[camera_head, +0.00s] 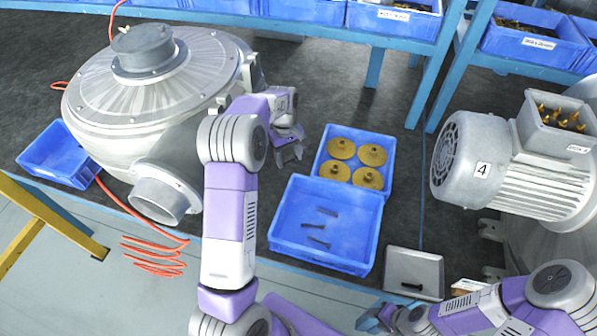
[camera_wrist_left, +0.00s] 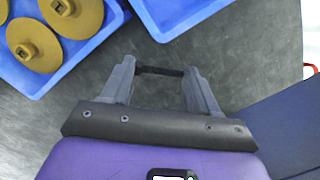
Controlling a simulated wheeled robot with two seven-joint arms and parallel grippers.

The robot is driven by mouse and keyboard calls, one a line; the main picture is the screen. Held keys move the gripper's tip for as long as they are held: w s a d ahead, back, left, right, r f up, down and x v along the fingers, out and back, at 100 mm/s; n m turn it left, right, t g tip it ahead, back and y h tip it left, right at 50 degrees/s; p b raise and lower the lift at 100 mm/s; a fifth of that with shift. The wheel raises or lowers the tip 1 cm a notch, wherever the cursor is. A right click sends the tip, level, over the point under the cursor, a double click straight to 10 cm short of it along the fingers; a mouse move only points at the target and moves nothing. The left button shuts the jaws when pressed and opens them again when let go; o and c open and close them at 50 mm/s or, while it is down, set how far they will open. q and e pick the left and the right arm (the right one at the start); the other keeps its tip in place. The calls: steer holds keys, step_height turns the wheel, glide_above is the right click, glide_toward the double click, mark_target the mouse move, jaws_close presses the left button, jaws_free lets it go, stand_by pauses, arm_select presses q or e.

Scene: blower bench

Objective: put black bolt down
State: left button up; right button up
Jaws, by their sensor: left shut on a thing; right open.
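My left gripper (camera_head: 290,153) hangs above the dark bench, left of the blue bin with gold parts. In the left wrist view its fingers (camera_wrist_left: 160,88) are shut on a black bolt (camera_wrist_left: 160,71), which lies crosswise between the fingertips. The bolt in the grip cannot be made out clearly in the head view. Several dark bolts (camera_head: 318,242) lie in the front blue bin (camera_head: 290,250), below and right of the left gripper. My right gripper (camera_head: 372,318) is open at the bottom edge, left of its arm.
A blue bin (camera_head: 386,192) holds several gold flanged parts (camera_head: 342,149). A grey box (camera_head: 412,270) with a small black item stands right of the front bin. The grey blower housing (camera_head: 150,85) is left; a motor (camera_head: 480,165) is right.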

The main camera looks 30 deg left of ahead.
arm_select(q)
steer(key=f+b, duration=0.4)
steer(key=f, duration=0.1)
steer(key=f+b, duration=0.1)
steer(key=f, duration=0.2)
steer(key=shift+s+b, duration=0.35)
steer(key=shift+b, duration=0.05)
step_height(320, 180, down, 4)
steer(key=b, duration=0.3)
steer(key=shift+d, duration=0.1)
steer(key=shift+f, duration=0.1)
steer(key=o, duration=1)
steer(key=shift+o, duration=0.2)
step_height(320, 180, up, 12)
steer(key=a+p, duration=0.1)
steer(key=p, duration=0.2)
steer(key=shift+w+a+p, duration=0.15)
steer(key=shift+w+p, duration=0.15)
steer(key=shift+w, duration=0.1)
